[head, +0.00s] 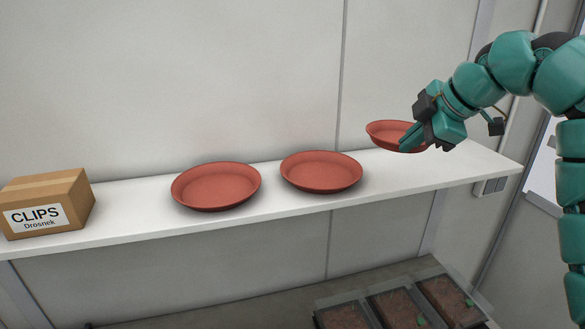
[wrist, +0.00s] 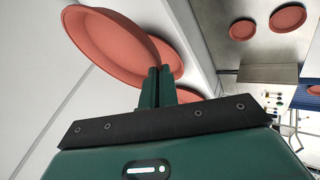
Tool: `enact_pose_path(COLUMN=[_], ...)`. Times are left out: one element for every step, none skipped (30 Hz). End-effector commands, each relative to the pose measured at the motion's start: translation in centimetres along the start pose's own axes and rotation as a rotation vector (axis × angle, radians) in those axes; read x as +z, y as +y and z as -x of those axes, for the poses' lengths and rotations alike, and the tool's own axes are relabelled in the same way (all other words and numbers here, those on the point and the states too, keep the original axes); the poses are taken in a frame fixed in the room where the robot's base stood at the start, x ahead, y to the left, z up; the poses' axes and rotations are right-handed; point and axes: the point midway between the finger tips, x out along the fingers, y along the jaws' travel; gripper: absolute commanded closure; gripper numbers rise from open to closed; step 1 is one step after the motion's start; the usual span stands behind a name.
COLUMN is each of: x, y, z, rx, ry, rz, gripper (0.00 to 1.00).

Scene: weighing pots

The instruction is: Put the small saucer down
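The small saucer (head: 384,132) is reddish terracotta and looks roughly level at the right end of the white shelf (head: 405,178). My gripper (head: 411,140) is shut on its right rim. In the head view it appears just above the shelf; I cannot tell how large the gap is. In the wrist view the small saucer (wrist: 105,38) fills the upper left, with its rim between the fingers of my gripper (wrist: 157,80). It partly hides another saucer (wrist: 168,56) behind it.
Two larger terracotta saucers, left (head: 216,186) and right (head: 321,171), stand on the shelf. A cardboard box (head: 47,202) marked CLIPS is at the far left. The shelf right of the saucers looks clear. Soil-filled trays (head: 395,306) stand below.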

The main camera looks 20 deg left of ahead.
Motion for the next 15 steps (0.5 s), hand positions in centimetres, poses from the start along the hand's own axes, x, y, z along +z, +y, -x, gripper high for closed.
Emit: enact_pose_path(x=[0.0, 0.0, 0.0, 0.0, 0.1, 0.2, 0.4, 0.5, 0.7, 0.9, 1.2, 1.4, 1.6, 1.7, 2.0], y=[0.0, 0.0, 0.0, 0.1, 0.1, 0.2, 0.4, 0.5, 0.7, 0.9, 1.1, 1.4, 1.7, 1.9, 2.1], z=[0.0, 0.0, -0.1, -0.2, -0.3, -0.6, -0.8, -1.0, -1.4, -1.6, -1.9, -2.2, -2.3, -2.6, -2.9], rx=[0.000, 0.000, 0.000, -0.001, -0.001, -0.001, -0.001, -0.001, -0.002, -0.001, -0.001, -0.001, 0.000, -0.001, -0.001], ry=[0.000, 0.000, 0.001, 0.001, 0.001, 0.001, 0.001, 0.002, 0.003, 0.003, 0.003, 0.003, 0.003, 0.003, 0.003], rz=[0.000, 0.000, 0.001, 0.001, 0.002, 0.002, 0.000, 0.000, 0.002, 0.001, 0.001, 0.002, 0.001, 0.002, 0.000], gripper=[1.00, 1.00, 1.00, 1.00, 1.00, 1.00, 1.00, 1.00, 1.00, 1.00, 1.00, 1.00, 1.00, 1.00, 1.00])
